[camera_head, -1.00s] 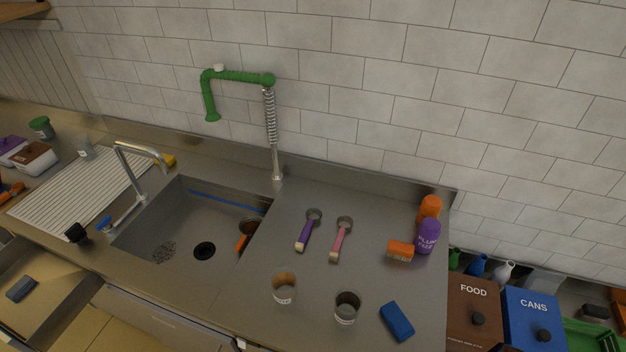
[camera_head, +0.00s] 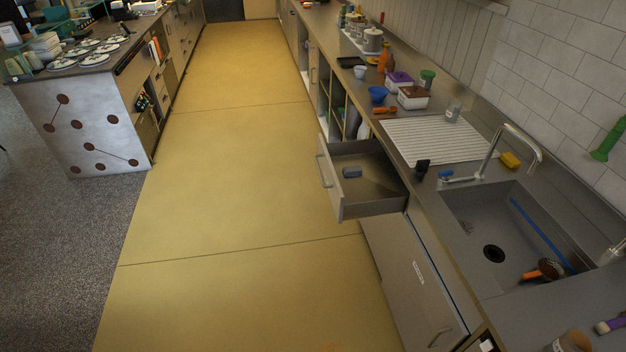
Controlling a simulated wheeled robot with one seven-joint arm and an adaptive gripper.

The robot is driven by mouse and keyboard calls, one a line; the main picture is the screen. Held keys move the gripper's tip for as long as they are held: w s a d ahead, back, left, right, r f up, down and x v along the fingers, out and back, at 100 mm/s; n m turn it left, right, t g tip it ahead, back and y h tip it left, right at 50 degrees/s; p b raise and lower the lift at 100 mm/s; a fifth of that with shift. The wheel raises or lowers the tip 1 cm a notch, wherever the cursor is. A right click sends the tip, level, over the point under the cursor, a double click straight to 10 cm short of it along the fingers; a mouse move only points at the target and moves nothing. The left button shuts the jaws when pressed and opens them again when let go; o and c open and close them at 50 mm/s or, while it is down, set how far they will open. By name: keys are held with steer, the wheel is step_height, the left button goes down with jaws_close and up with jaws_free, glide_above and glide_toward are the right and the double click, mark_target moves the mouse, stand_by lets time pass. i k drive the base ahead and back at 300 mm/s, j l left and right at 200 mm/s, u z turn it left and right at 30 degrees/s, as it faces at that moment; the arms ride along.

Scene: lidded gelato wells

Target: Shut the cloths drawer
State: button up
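The cloths drawer (camera_head: 344,212) stands pulled out from the counter, left of the sink, over the yellow floor. Its bar handle (camera_head: 323,171) is on the front, facing the aisle. I cannot read a label on the drawer. My gripper and arm are not in view.
The yellow floor aisle (camera_head: 230,180) in front of the drawer is clear. Below and nearer, a grey panel with a handle (camera_head: 415,285) juts out beside the sink (camera_head: 488,215). A separate counter (camera_head: 95,130) stands across the aisle.

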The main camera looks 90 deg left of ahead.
mark_target(381, 190)
steer(key=k+u, duration=0.15)
steer(key=u, duration=2.75)
steer(key=i+j, duration=0.1)
steer(key=i, duration=1.3)
steer(key=i+j+z, duration=0.1)
steer(key=i, duration=0.6)
